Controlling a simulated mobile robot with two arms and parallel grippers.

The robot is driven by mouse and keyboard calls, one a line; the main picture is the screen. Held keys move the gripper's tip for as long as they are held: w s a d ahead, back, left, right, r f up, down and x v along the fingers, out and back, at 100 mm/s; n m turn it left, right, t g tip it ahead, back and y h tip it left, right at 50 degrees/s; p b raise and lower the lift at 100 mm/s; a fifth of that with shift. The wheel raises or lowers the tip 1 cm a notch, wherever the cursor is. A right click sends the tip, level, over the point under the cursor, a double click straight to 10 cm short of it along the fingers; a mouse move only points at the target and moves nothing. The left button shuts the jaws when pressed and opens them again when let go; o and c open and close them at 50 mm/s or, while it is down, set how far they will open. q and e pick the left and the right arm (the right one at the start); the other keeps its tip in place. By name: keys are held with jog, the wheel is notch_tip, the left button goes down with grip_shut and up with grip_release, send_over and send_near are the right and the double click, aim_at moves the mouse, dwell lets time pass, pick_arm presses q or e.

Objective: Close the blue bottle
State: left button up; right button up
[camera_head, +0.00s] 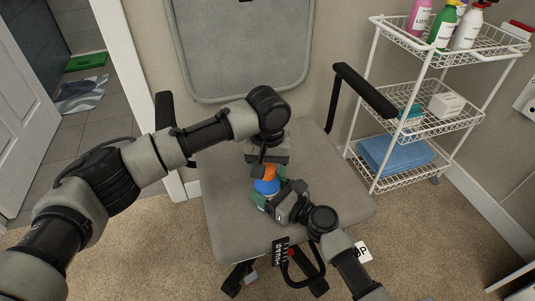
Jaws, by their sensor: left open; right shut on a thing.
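The blue bottle (267,187) is upright above the grey chair seat, with an orange cap (264,172) at its top. My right gripper (268,193) comes from the lower right and is shut on the blue bottle, covering its lower part. My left gripper (262,166) reaches down from above and is open at the orange cap. I cannot tell whether its fingers touch the cap, or whether the cap is seated on the bottle.
The grey office chair (230,228) has black armrests on both sides. A white wire rack (430,125) with bottles, a box and a folded blue towel (395,155) stands at the right. A doorway opens at the left. Carpet (150,245) surrounds the chair.

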pick_arm(q)
jog(key=shift+f, duration=0.35)
jog(key=shift+c, duration=0.4)
jog(key=c, duration=0.9)
jog(key=shift+o, duration=0.2)
jog(key=m, duration=1.4)
jog(key=shift+m, duration=0.3)
jog(key=o, duration=1.1)
